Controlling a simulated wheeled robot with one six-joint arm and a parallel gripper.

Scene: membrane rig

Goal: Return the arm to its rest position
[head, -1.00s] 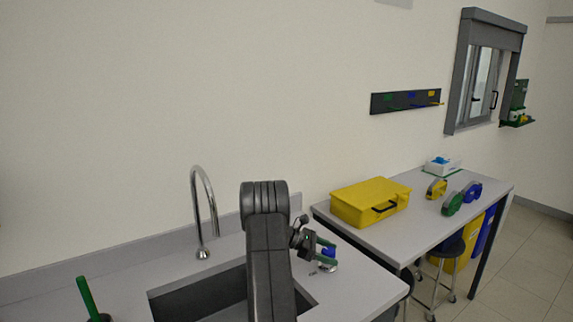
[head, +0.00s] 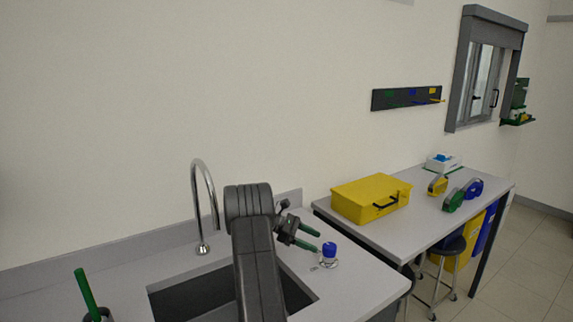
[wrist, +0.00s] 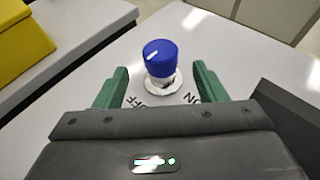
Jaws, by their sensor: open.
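My gripper (head: 306,239) is open, with green fingers, and sits above the counter to the right of the sink. In the wrist view, the gripper (wrist: 155,90) shows its two green fingers spread apart, with nothing between them. A blue knob (head: 330,250) with a white mark stands on a pale round base just beyond the fingertips. It also shows in the wrist view (wrist: 161,57), apart from both fingers. Lettering, partly hidden by the gripper, is on the counter around the knob; "ON" reads at its right.
A green rod (head: 85,290) stands at far left. A table (head: 400,235) at right holds a yellow case (head: 370,197), tape dispenser-like items and a white box (head: 443,162). Stools stand below it.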

